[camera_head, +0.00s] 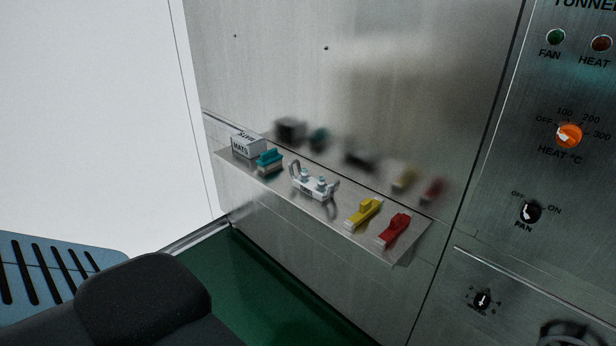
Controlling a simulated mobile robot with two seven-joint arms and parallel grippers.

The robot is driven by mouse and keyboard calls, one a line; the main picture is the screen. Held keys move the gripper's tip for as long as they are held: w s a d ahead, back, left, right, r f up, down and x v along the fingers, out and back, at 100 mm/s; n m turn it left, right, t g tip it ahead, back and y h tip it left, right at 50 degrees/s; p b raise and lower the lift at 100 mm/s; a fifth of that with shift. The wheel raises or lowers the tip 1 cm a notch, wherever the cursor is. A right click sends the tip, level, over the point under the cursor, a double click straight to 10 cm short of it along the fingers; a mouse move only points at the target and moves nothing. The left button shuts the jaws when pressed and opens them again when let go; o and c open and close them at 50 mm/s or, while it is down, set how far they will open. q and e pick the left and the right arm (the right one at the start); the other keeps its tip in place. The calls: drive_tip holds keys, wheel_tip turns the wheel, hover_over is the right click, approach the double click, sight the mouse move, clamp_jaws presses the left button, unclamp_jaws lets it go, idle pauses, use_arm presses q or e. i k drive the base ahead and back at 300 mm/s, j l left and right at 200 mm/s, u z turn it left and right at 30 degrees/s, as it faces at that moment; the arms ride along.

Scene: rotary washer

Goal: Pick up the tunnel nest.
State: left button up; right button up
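None of the things in view carries a tunnel nest label. A small pale metal fixture with two upright handles and light blue knobs (313,184) sits near the middle of a narrow metal shelf (405,250). It may be the tunnel nest, but I cannot tell for sure. It stands upright between a teal block-like item (269,161) on its left and a yellow item (364,213) on its right. No gripper touches it. Neither of my grippers is in view.
A white box marked MATS (248,144) is at the shelf's left end, and a red item (395,229) at its right end. A control panel (503,175) with knobs is at right. A blue slatted surface (50,272) is lower left. The green floor (285,300) below looks clear.

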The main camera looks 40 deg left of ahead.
sight(310, 187)
drive_tip(key=i+j, duration=0.15)
drive_tip(key=j, duration=0.2)
drive_tip(key=i+j, duration=0.1)
drive_tip(key=j, duration=0.3)
drive_tip(key=i+j, duration=0.15)
drive_tip(key=j, duration=0.2)
drive_tip(key=i+j, duration=0.15)
drive_tip(key=j, duration=0.25)
